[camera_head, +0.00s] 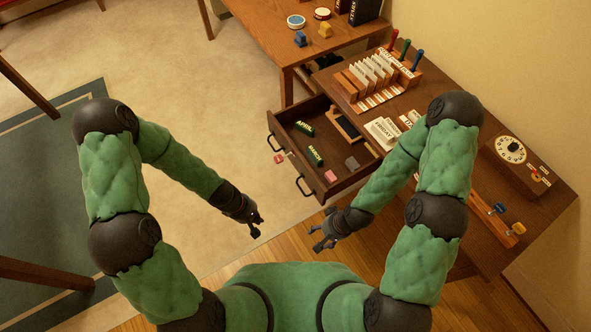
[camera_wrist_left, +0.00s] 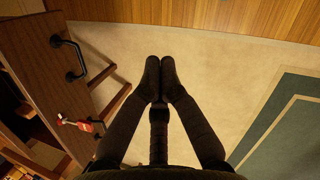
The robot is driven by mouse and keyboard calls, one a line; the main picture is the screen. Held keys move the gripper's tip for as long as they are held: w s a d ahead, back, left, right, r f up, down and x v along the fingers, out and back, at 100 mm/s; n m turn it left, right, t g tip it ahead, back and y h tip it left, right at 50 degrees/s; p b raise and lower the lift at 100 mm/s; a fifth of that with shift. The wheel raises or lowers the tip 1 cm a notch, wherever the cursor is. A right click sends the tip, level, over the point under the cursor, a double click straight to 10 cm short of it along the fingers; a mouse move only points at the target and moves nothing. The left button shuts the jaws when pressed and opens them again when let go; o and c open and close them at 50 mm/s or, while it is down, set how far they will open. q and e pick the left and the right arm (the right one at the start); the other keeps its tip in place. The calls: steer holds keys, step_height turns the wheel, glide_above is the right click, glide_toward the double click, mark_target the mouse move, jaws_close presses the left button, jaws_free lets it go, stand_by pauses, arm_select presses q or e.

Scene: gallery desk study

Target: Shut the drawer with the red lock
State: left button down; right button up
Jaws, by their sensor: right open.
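The drawer (camera_head: 331,178) with the red lock (camera_head: 279,158) stands pulled out from the desk, open at the top, with two dark handles on its front. In the left wrist view its wooden front (camera_wrist_left: 45,50) fills the left side, with the red lock (camera_wrist_left: 85,126) low on it. My left gripper (camera_head: 256,228) is in front of the drawer, left of its near corner and apart from it; its fingers (camera_wrist_left: 160,65) are together with nothing between them. My right gripper (camera_head: 318,240) is open and empty, near the drawer's near end, not touching it.
The drawer holds green pieces marked APRIL (camera_head: 304,128) and MARCH (camera_head: 315,156), a pink block (camera_head: 331,177), a grey block (camera_head: 352,163) and a dark-topped wooden piece (camera_head: 345,124). The desk (camera_head: 545,215) carries a card rack (camera_head: 372,75) and dial box (camera_head: 513,152). Floor left of the drawer is clear.

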arm_select(q)
steer(key=w+d+r+n+t+h+b, duration=0.2)
steer(key=w+r+n, duration=0.1)
steer(key=w+n, duration=0.35)
steer(key=w+d+r+n+t+h+b, duration=0.2)
steer(key=w+r+n+t, duration=0.1)
steer(key=w+n, duration=0.4)
steer(key=m+b, duration=0.1)
steer(key=b, duration=0.3)
glide_toward(303, 168)
step_height(303, 168, down, 3)
steer(key=d, duration=0.1)
steer(key=w+d+b, duration=0.1)
steer(key=shift+w+d+f, duration=0.35)
steer(key=shift+d, duration=0.05)
steer(key=shift+w+d, duration=0.15)
steer(key=shift+d, duration=0.1)
arm_select(e)
step_height(303, 168, down, 10)
arm_select(q)
steer(key=shift+d, duration=0.1)
